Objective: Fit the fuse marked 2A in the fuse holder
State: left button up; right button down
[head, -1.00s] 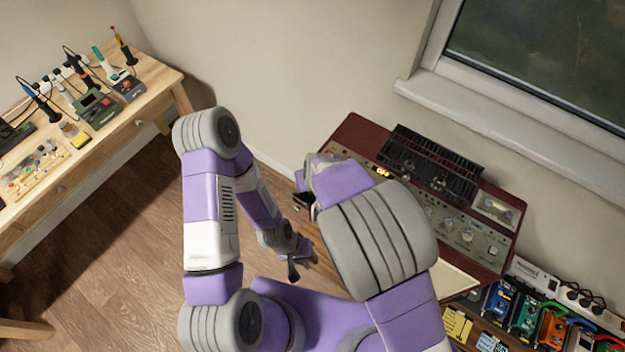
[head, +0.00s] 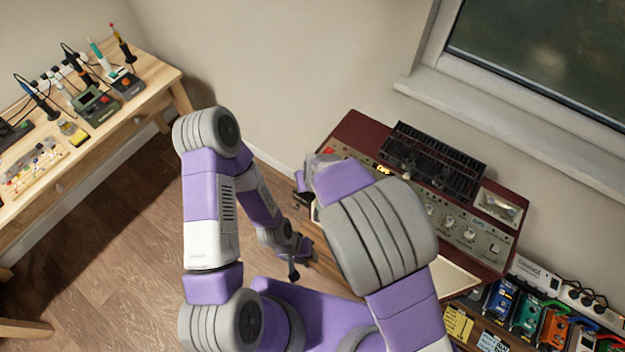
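I cannot make out a fuse marked 2A or a fuse holder in the head view. A dark red amplifier (head: 352,124) with a knob panel stands below the window, partly hidden by my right arm. My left gripper (head: 293,270) hangs low in the middle of the view, over the wooden floor. Its dark fingers are small, and I cannot tell whether they are open or shut. My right gripper (head: 302,188) is at the amplifier's left front corner, mostly covered by its own wrist. Its fingers and anything in them are hidden.
A wooden workbench (head: 160,78) with soldering tools and small parts stands at the left. Several coloured pedals (head: 500,299) and a white power strip (head: 535,272) lie at the lower right. A window sill (head: 420,92) runs behind the amplifier. The floor (head: 110,255) at left is clear.

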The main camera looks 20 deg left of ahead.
jog(key=c, duration=0.8)
grip_release()
jog(key=shift+o, duration=0.2)
jog(key=shift+r, duration=0.1)
notch_tip(320, 180, up, 8)
jog(key=p, duration=0.7)
jog(key=shift+p, duration=0.3)
jog(key=shift+s, duration=0.1)
